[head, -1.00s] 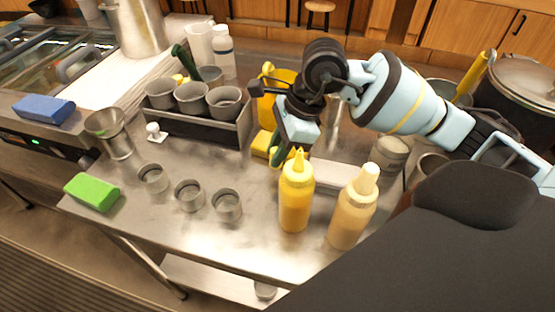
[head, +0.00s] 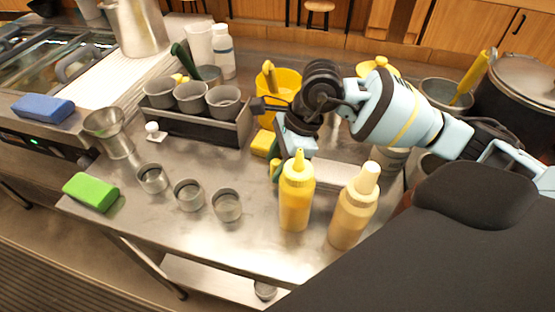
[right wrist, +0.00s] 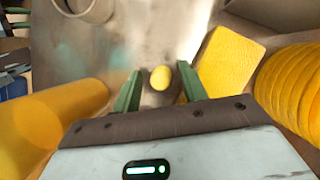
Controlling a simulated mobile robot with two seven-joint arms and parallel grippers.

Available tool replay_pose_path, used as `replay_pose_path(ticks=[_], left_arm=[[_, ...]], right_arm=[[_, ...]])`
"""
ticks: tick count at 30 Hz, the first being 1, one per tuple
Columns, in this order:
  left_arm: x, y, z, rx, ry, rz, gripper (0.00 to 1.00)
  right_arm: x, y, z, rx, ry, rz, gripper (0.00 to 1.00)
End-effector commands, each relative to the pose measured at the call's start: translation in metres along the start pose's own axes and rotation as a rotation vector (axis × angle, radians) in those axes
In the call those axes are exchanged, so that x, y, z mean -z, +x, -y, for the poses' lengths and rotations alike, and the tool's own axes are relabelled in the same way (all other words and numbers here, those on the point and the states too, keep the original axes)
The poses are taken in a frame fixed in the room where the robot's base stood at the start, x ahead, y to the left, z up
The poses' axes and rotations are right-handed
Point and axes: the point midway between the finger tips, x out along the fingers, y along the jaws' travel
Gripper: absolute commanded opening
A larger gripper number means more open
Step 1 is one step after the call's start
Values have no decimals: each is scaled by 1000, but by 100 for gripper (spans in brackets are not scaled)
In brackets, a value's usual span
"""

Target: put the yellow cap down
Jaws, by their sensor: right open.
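The yellow cap (right wrist: 161,77) shows in the right wrist view as a small rounded piece over the metal counter, between the fingertips with a gap on each side. My right gripper (right wrist: 159,88) is open, its two green fingers apart around the cap. In the head view the gripper points down just behind the yellow squeeze bottle (head: 296,196), and its fingers are mostly hidden. A small yellow bit at the fingers is probably the cap, but the view is too small to be sure. My left gripper is not in view.
A yellow sponge (right wrist: 230,62) lies close beside the right finger. A yellow ridged container (right wrist: 295,88) is further right. A tan bottle (head: 354,207) and several small metal cups (head: 189,195) stand near the front edge. A cup rack (head: 195,124) is behind them.

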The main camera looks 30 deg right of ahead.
Motion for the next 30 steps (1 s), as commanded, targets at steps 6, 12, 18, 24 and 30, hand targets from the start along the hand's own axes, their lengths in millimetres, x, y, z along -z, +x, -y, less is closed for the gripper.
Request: replay_pose_path(ticks=[6, 12, 18, 24, 30], left_arm=[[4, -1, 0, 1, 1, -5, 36], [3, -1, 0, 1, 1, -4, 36], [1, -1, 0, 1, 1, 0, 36], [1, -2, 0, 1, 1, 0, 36], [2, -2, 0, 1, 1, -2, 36]], right_arm=[[-2, -4, 0, 1, -1, 1, 43], [-2, -29, 1, 5, -1, 0, 43], [-1, -71, 1, 5, -1, 0, 43], [-2, -104, 1, 3, -1, 0, 43], [-2, -120, 0, 0, -1, 0, 43]])
